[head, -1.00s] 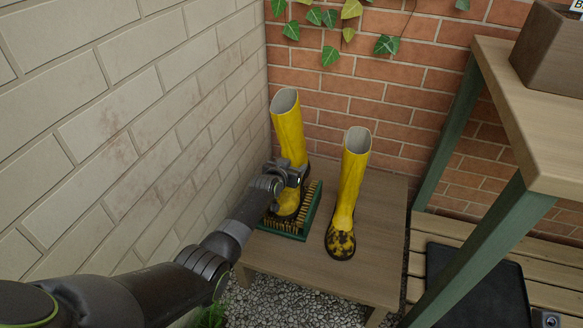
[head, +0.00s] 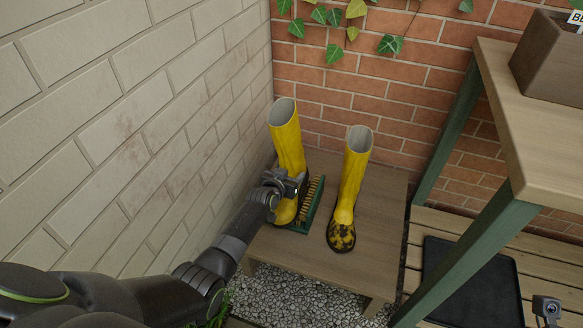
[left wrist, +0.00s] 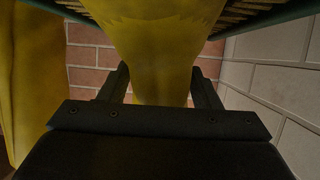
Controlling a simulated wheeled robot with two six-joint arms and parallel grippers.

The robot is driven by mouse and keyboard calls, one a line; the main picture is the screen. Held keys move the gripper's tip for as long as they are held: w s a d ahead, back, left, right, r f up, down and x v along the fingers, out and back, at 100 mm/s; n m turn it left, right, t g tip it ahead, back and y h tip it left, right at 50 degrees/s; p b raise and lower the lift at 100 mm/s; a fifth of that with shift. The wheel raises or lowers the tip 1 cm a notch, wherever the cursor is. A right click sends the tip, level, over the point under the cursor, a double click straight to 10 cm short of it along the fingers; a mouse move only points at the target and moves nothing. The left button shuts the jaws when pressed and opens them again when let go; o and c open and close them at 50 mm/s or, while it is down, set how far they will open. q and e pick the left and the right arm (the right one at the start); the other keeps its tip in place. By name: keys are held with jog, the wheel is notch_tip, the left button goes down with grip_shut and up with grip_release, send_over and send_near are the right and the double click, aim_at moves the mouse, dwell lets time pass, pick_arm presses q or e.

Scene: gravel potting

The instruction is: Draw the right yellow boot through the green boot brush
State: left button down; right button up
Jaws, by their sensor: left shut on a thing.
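Two yellow boots stand upright on a low wooden table. The boot on the left of the picture (head: 288,145) stands in the green boot brush (head: 311,209), with bristles showing on its right side. My left gripper (head: 290,186) is shut on this boot low on its shaft, and covers part of it. In the left wrist view the boot (left wrist: 160,50) is between the two fingers, with bristles (left wrist: 235,14) on both sides. The boot on the right (head: 350,185) stands apart with a dark, muddy toe. Part of my right gripper (head: 547,309) shows at the lower right; its jaws are unclear.
The low table (head: 290,255) has bare room in front and right of the boots. A pale brick wall (head: 130,110) is close on the left, a red brick wall (head: 330,80) behind. A green-legged bench (head: 540,120) stands right, with a black tray (head: 470,285) below.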

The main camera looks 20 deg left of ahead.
aim_at(287, 161)
pick_arm(q)
jog(key=shift+s+r+p, duration=0.15)
jog(key=shift+s+p, duration=0.5)
jog(key=shift+s, duration=1.5)
jog(key=shift+p, duration=0.35)
notch_tip(287, 161, up, 9)
jog(key=p, duration=0.8)
